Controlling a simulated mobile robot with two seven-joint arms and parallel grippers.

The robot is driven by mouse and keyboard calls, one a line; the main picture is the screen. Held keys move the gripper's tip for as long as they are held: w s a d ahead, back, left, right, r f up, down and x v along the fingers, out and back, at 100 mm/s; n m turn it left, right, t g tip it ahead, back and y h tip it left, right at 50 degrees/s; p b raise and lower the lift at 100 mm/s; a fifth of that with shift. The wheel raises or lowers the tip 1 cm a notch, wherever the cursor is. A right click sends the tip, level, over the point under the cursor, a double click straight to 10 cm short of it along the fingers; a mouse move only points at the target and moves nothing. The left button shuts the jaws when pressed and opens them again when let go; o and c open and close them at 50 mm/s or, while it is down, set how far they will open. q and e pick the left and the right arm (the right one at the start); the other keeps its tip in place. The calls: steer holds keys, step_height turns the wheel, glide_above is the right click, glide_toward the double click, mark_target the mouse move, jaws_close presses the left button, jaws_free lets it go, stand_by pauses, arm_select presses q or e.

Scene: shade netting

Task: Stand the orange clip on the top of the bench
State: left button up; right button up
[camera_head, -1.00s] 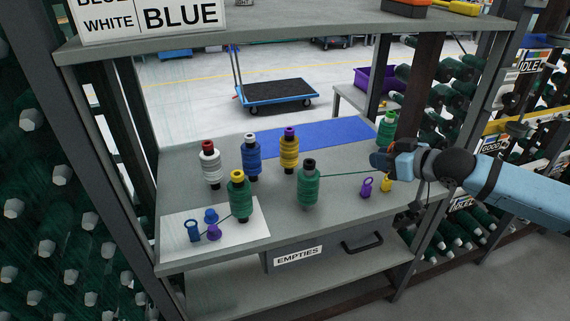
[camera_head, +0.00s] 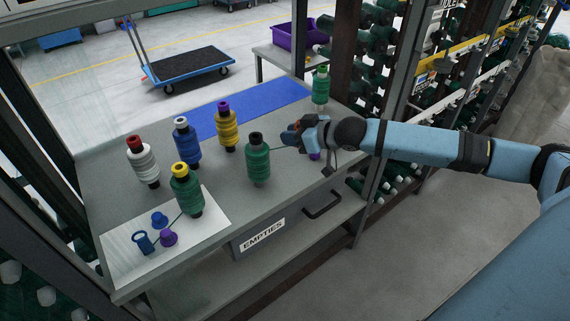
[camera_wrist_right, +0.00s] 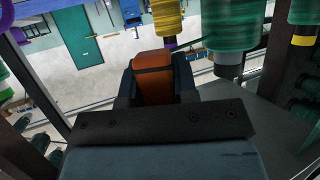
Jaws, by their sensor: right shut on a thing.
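The orange clip (camera_wrist_right: 152,82) sits between my right gripper's fingers (camera_wrist_right: 155,85) in the right wrist view, and the fingers are shut on it. In the head view my right gripper (camera_head: 296,132) is over the right part of the grey bench top (camera_head: 222,206), just right of the green spool with a black top (camera_head: 257,162). The clip is mostly hidden there by the gripper. I cannot tell how far it is above the bench. My left gripper is not in view.
White (camera_head: 142,164), blue (camera_head: 187,144), yellow (camera_head: 227,130) and green-yellow (camera_head: 186,192) spools stand on the bench. Blue and purple pieces lie on a white sheet (camera_head: 125,262). A green thread runs from the black-topped spool to my gripper. Another green spool (camera_head: 320,88) stands behind.

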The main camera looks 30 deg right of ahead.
glide_above(291, 173)
step_height(291, 173, down, 6)
steer(key=shift+r+b, duration=0.1)
steer(key=shift+b, duration=0.25)
step_height(291, 173, down, 5)
steer(key=shift+f+b, duration=0.15)
steer(key=shift+b, duration=0.25)
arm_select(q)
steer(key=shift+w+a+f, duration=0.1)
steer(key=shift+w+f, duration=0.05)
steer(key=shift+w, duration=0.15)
arm_select(e)
steer(key=o, duration=0.9)
steer(key=shift+f, duration=0.1)
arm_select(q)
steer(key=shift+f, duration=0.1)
